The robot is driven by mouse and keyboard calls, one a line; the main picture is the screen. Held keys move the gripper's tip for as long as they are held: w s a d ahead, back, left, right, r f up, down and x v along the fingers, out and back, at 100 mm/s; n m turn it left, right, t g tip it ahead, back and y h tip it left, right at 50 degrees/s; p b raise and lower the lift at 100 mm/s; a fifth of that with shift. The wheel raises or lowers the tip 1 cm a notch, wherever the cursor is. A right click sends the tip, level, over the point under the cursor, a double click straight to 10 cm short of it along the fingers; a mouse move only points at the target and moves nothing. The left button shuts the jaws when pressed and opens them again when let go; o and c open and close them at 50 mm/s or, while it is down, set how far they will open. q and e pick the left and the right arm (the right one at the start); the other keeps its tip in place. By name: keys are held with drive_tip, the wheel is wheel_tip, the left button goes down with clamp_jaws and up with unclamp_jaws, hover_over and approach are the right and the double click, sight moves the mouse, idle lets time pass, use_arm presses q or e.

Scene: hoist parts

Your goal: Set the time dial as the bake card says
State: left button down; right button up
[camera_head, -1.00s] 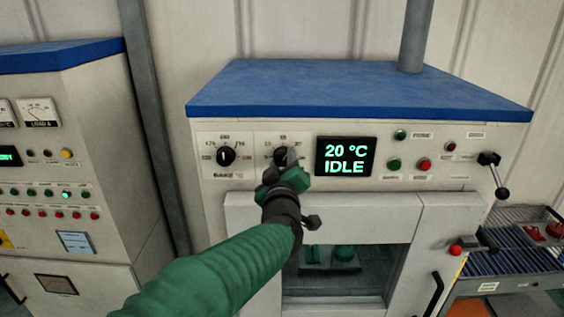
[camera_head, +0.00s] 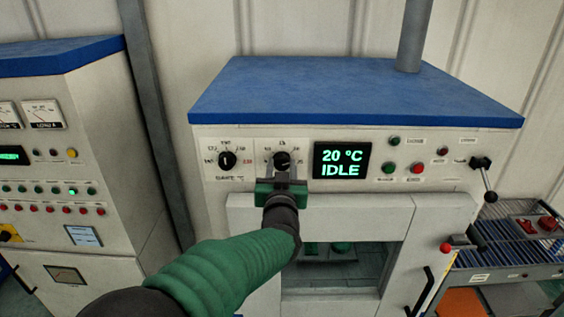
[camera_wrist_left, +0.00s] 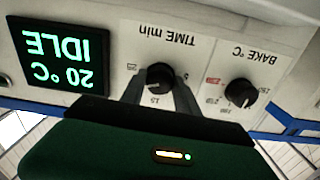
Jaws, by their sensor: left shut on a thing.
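The black time dial (camera_head: 282,160) is on the oven's front panel, left of the display. In the left wrist view the time dial (camera_wrist_left: 160,76) appears upside down under the label TIME min. My left gripper (camera_head: 282,175) has its fingers at the dial, and in the wrist view its fingers (camera_wrist_left: 160,90) lie on both sides of the knob, shut on it. The bake dial (camera_head: 228,161) is just left of it. The display (camera_head: 342,161) reads 20 °C IDLE. No bake card can be made out. My right gripper is out of view.
The oven's blue top (camera_head: 350,92) overhangs the panel. Buttons and a black lever (camera_head: 484,175) are to the right. Below is the oven opening (camera_head: 340,265) with green items inside. A roller table (camera_head: 520,240) is at right, a control cabinet (camera_head: 75,170) at left.

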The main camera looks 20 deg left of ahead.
use_arm(q)
drive_tip(key=shift+m+p, duration=0.3)
drive_tip(key=shift+m, duration=0.3)
drive_tip(key=c, duration=0.9)
unclamp_jaws()
drive_tip(key=shift+d, duration=0.1)
drive_tip(key=shift+s, duration=0.1)
drive_tip(key=shift+s+d+f+b, duration=0.1)
drive_tip(key=shift+s+d+b, duration=0.1)
drive_tip(key=shift+s+b, duration=0.2)
drive_tip(key=b+v, duration=0.4)
drive_tip(key=v, duration=1.1)
drive_tip(key=shift+s, duration=0.4)
drive_tip(key=shift+w+d, duration=0.1)
